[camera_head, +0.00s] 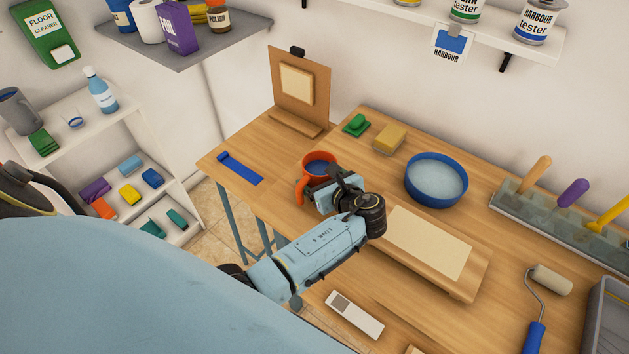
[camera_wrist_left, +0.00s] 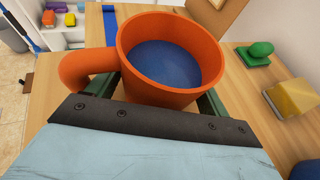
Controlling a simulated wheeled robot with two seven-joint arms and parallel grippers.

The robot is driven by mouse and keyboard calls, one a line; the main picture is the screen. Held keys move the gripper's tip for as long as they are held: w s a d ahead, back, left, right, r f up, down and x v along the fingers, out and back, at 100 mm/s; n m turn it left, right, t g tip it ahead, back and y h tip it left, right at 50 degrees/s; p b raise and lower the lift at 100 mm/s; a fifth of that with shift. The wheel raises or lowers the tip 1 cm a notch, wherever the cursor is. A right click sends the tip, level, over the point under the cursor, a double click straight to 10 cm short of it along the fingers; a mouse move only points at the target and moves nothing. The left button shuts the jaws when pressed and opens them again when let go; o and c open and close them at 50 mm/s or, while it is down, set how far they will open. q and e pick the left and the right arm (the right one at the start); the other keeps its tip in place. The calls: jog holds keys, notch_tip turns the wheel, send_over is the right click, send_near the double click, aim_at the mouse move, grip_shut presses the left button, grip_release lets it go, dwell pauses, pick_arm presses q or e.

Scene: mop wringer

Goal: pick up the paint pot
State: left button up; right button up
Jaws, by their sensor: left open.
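The paint pot (camera_head: 311,177) is an orange, mug-like pot with a side handle and blue paint inside. It stands upright on the wooden table, left of the blue bowl. My left gripper (camera_head: 326,188) is at the pot's near side, open. In the left wrist view the pot (camera_wrist_left: 150,88) fills the middle, with one green finger showing on each side of its wall. The handle sticks out to the left, beside the left finger. The fingertips are hidden behind the pot, so I cannot tell whether they touch it. My right gripper is not in view.
A blue strip (camera_head: 240,168) lies left of the pot. A green-handled block (camera_head: 355,125), a yellow sponge (camera_head: 389,138) and the blue bowl (camera_head: 436,196) stand behind and right. An easel-like panel (camera_head: 299,90) stands behind.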

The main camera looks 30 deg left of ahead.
aim_at(312, 163)
pick_arm(q)
jog(key=c, duration=1)
jog(key=shift+r, duration=0.2)
jog(key=shift+c, duration=0.2)
jog(key=shift+r+p, duration=0.5)
jog(key=shift+r, duration=0.9)
notch_tip(312, 163, up, 7)
jog(key=p, duration=0.1)
